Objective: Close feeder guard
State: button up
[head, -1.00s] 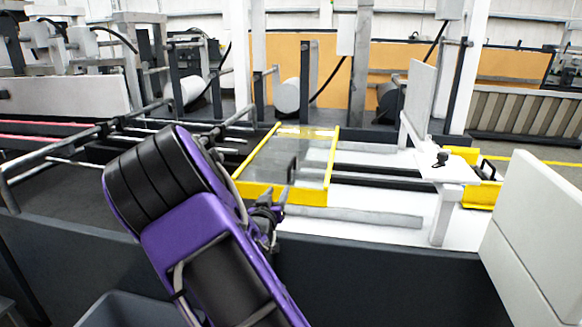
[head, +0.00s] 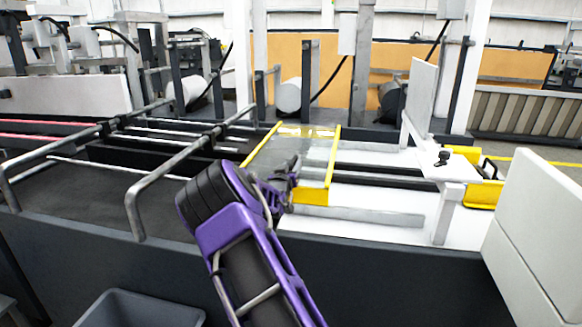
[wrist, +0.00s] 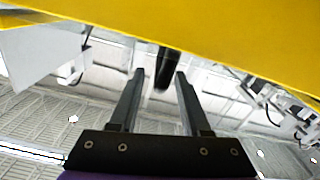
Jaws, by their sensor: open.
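The feeder guard is a see-through panel in a yellow frame (head: 331,172), over the machine bed in the middle of the head view. My gripper (head: 292,178) is at the guard's front edge and hides the left part of its front bar. In the wrist view the yellow bar (wrist: 215,45) crosses the top. A dark upright handle (wrist: 163,65) shows between the fingertips of my open gripper (wrist: 159,74). I cannot tell whether the fingers touch the handle. In the head view the handle is hidden behind my gripper.
Bent grey rails (head: 165,180) stand over the dark belt bed to the left. A white upright bracket (head: 421,105) and a second yellow part (head: 484,194) are to the right. A white box (head: 535,235) stands at front right. A grey bin (head: 140,308) sits at lower left.

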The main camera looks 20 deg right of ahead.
grip_shut()
dwell(0.3)
dwell(1.2)
